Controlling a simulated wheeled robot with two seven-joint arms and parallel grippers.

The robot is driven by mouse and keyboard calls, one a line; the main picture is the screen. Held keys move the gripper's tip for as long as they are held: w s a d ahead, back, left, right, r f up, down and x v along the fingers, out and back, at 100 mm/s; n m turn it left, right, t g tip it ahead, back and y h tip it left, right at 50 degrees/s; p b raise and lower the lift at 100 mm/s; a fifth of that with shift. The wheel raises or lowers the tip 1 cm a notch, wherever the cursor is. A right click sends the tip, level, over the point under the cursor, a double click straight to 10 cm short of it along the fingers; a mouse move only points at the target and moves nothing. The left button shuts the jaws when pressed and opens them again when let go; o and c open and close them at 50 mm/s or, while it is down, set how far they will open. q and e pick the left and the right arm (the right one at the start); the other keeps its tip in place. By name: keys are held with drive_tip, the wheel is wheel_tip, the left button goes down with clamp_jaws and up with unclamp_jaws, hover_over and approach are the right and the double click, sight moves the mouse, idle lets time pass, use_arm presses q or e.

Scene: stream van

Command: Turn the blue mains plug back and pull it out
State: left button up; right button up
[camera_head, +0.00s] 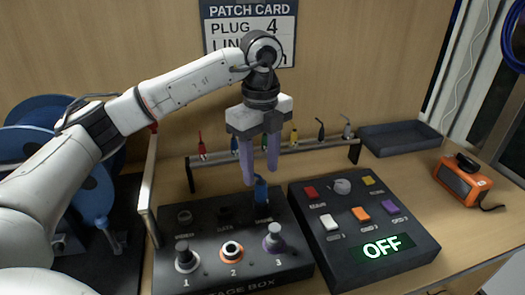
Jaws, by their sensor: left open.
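The blue mains plug (261,192) stands upright in the rear right socket of the black stage box (215,262). My left gripper (260,178) comes down from above, with its two purple fingers open. Its fingertips are at the top of the plug, one to the left and one to the right in the picture. I cannot tell whether they touch it. The plug's base and its turn angle are too small to read. My right gripper is not in view.
A control panel (415,232) showing a green OFF display stands to the right. A rail (318,147) with several coloured plugs runs behind. A dark tray (400,137) and an orange device (463,184) are at the right. Blue cable reels (92,197) stand at the left.

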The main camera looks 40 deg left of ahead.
sight(261, 186)
use_arm(q)
wheel_tip(261, 186, down, 6)
drive_tip(key=shift+f, duration=0.1)
idle(0.4)
clamp_jaws()
drive_tip(key=shift+m, duration=1.7)
